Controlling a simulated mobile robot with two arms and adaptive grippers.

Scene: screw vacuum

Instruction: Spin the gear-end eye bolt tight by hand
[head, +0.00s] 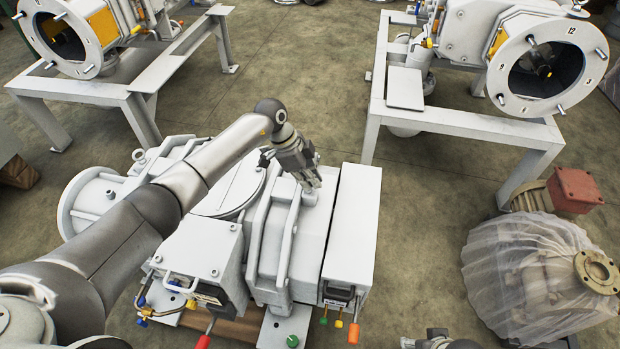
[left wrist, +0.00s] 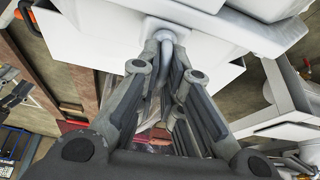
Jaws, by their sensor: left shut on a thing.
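The gear-end eye bolt (head: 309,196) stands on top of the white vacuum pump, near its right-hand end block; my fingers partly hide it. In the left wrist view its pale grey ring (left wrist: 164,37) shows between the fingertips. My left gripper (head: 311,183) reaches down from above and is shut on the eye bolt; its fingers also show in the left wrist view (left wrist: 168,58). The bolt's thread and seat are hidden. Part of what looks like my right gripper (head: 435,341) shows at the bottom edge of the head view; its fingers are not clear.
White frames carry other machines at the back left (head: 130,102) and back right (head: 455,125). A machine wrapped in clear film (head: 530,270) stands at the right. Floor between them is clear.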

